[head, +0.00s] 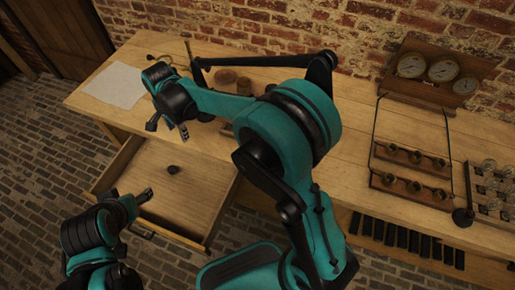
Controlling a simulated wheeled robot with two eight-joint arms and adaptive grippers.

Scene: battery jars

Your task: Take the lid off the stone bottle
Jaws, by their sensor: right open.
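I cannot make out a stone bottle for certain in the head view; part of the bench is hidden behind my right arm. Two small brown round objects, one a jar-like piece (226,77) and one beside it (244,86), stand on the bench behind that arm. My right gripper (168,128) is open over the bench's front edge by the drawer, with its fingers apart and nothing seen between them. My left gripper (143,214) is low at the open drawer's front left, its fingers apart and empty.
A pale sheet (115,85) lies at the left end. A gauge panel (430,72), a rack (410,187) and glass jars (490,180) stand at right.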

